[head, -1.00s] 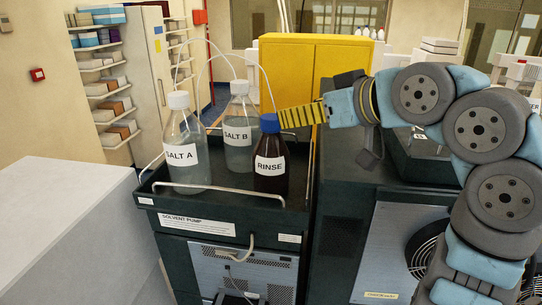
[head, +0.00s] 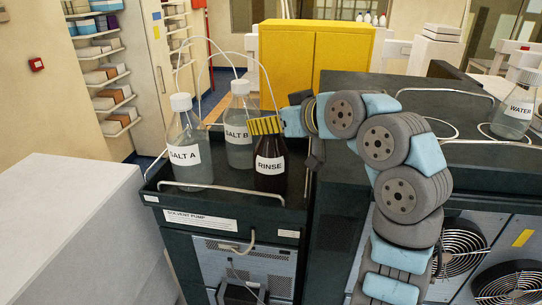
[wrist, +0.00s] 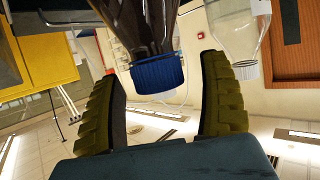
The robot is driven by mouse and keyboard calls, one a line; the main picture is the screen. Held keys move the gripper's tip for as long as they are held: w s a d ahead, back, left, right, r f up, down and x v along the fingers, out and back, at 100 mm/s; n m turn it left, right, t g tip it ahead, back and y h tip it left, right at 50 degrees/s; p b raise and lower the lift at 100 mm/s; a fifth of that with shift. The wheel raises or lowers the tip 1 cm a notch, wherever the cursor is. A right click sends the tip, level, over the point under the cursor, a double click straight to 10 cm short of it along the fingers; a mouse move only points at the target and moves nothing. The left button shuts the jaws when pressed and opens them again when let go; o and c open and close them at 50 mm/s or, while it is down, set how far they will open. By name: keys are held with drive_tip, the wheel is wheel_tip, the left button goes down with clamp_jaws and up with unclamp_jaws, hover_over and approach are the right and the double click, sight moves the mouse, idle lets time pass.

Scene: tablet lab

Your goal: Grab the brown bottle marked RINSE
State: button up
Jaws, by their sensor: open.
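The brown RINSE bottle (head: 269,163) stands upright at the right front of the solvent tray. In the head view its cap is hidden behind my gripper (head: 264,126), whose yellow ribbed fingers are level with the bottle's top. In the wrist view the bottle's blue cap (wrist: 158,73) and dark shoulder appear upside down. The two fingers of my gripper (wrist: 163,105) are open, one on each side of the cap, with a visible gap on both sides. The fingers do not appear to touch the bottle.
The clear SALT B bottle (head: 238,130) stands close behind left, and the SALT A bottle (head: 186,152) at the left, both with white caps and tubes. A metal rail (head: 222,186) edges the tray (head: 230,211). A WATER bottle (head: 515,106) stands far right.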

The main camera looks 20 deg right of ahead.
drive_tip(key=c, duration=1.4)
drive_tip(key=shift+o, duration=0.2)
drive_tip(key=shift+r, duration=0.15)
